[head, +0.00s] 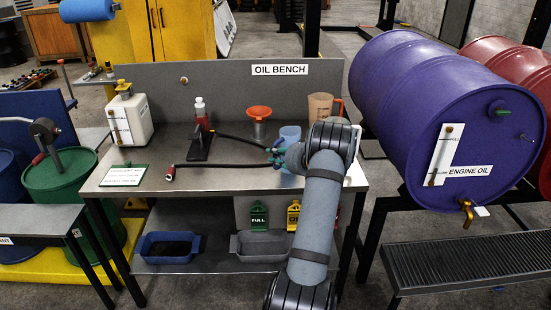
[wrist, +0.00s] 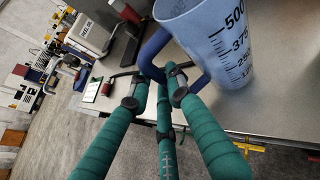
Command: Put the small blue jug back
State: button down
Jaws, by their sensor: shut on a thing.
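The small blue jug (head: 290,134) is at the right part of the oil bench, partly hidden behind my wrist in the head view. In the wrist view the jug (wrist: 222,45) is translucent pale blue with dark volume marks and a dark blue handle (wrist: 152,52). It looks about upright. My gripper (head: 276,156) has green fingers, which also show in the wrist view (wrist: 160,82), shut on the jug's handle. I cannot tell whether the jug's base touches the bench top (head: 225,178).
A larger amber jug (head: 320,106) stands close behind, beside an orange funnel (head: 258,112). The purple engine oil drum (head: 410,110) is at the right.

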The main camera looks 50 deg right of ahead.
jog(key=shift+f, duration=0.7)
jog(key=shift+f, duration=0.15)
jog(key=c, duration=1.6)
grip_release()
jog(key=shift+r, duration=0.25)
jog(key=b+v, duration=0.2)
jog(key=v, duration=1)
